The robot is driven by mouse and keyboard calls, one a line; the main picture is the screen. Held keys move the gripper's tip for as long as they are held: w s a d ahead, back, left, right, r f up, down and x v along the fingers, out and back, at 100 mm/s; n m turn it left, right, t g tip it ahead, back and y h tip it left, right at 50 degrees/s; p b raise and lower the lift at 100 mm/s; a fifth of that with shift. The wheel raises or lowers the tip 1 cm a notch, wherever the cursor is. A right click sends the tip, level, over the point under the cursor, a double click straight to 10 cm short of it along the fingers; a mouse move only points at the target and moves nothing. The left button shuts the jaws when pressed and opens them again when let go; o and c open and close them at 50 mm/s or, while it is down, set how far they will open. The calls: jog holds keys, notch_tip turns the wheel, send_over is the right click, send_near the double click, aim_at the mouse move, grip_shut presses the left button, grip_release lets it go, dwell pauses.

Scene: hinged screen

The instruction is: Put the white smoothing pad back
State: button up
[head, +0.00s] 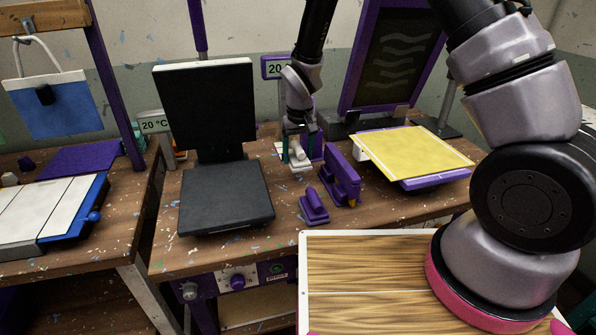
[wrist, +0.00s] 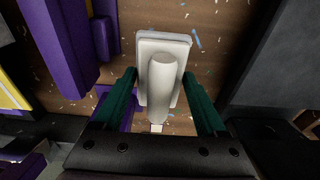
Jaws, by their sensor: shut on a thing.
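The white smoothing pad (head: 301,158) has a flat plate and a rounded handle. It also shows in the wrist view (wrist: 160,85). My gripper (head: 297,150) has its green fingers (wrist: 160,100) on either side of the pad and is shut on it. The pad is low over the middle bench, towards its back; I cannot tell whether it touches the surface. A purple piece (head: 317,147) stands right behind it in the head view, partly hidden by the gripper.
An open black press (head: 225,197) stands to the left. A yellow sheet (head: 415,152) lies on a purple platen farther right. A wooden-topped board (head: 365,270) is in the foreground.

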aim_at(299, 147)
jog(key=shift+f, duration=2.95)
jog(key=shift+f, duration=0.1)
jog(key=o, duration=1.2)
jog(key=shift+o, duration=0.2)
jog(key=r, duration=0.4)
jog(key=s+r, duration=0.1)
jog(key=r, duration=0.7)
jog(key=shift+s+d+r, duration=0.15)
jog(key=shift+d+r, duration=0.1)
jog(key=s+d+r+m+t+y, duration=0.1)
jog(key=s+d+r+m, duration=0.1)
jog(key=d+r, duration=0.65)
jog(key=s+d+r+m+t+y, duration=0.15)
jog(key=d+r, duration=0.35)
jog(key=r, duration=0.7)
jog(key=s+d+r+m+t, duration=0.3)
jog(key=s+d+r, duration=0.7)
jog(key=s, duration=0.4)
jog(key=shift+s+d+r+m+h, duration=0.15)
jog(key=shift+s+d+m+h, duration=0.25)
jog(key=shift+d+m+h, duration=0.05)
